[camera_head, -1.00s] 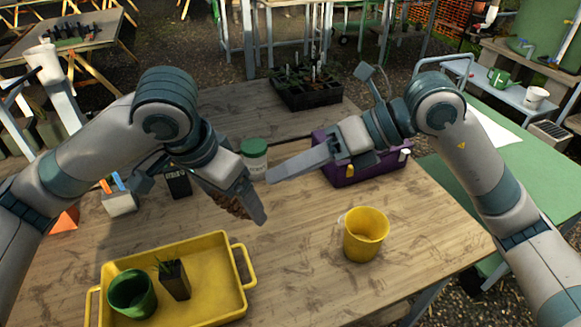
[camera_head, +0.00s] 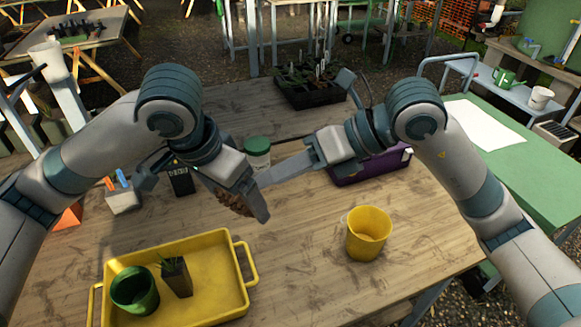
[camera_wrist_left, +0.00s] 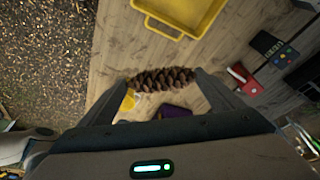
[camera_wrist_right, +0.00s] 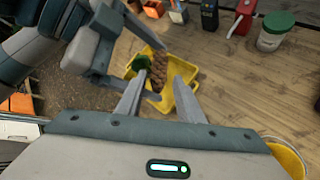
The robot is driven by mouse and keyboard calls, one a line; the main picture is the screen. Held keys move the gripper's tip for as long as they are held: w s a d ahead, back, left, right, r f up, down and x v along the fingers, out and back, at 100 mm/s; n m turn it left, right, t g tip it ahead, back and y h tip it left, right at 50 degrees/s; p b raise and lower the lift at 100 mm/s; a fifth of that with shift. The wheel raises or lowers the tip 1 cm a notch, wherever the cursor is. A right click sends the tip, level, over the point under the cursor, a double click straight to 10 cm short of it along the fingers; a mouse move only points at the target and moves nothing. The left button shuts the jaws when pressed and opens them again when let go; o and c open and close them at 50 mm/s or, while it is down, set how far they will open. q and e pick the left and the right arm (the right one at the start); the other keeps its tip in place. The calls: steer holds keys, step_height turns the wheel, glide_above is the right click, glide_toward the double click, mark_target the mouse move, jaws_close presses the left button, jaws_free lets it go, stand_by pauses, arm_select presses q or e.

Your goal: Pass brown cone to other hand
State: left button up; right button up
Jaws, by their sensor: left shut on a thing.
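The brown cone (camera_head: 232,203) is a scaly pine cone held above the table by my left gripper (camera_head: 250,205). In the left wrist view the cone (camera_wrist_left: 160,79) lies crosswise between the two fingertips of my left gripper (camera_wrist_left: 161,82), which is shut on it. My right gripper (camera_head: 262,182) is close by, pointing left at the cone. In the right wrist view my right gripper (camera_wrist_right: 158,82) is open, and the cone (camera_wrist_right: 157,72) shows in line with the gap between its fingers. I cannot tell whether they touch it. In the head view the left gripper partly hides the cone.
A yellow tray (camera_head: 215,248) with a green pot (camera_head: 134,290) and a dark plant pot (camera_head: 177,278) stands at front left. A yellow cup (camera_head: 367,233) stands front right. A green-lidded jar (camera_head: 257,151) and purple box (camera_head: 370,168) are behind the grippers. The front middle is clear.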

mark_target(238, 202)
steer(key=x, duration=0.9)
steer(key=shift+r, duration=0.1)
steer(key=c, duration=0.7)
arm_select(q)
steer(key=o, duration=0.9)
steer(key=shift+r, duration=0.1)
steer(key=v, duration=1.1)
steer(key=shift+r, duration=0.35)
steer(key=shift+a, duration=0.1)
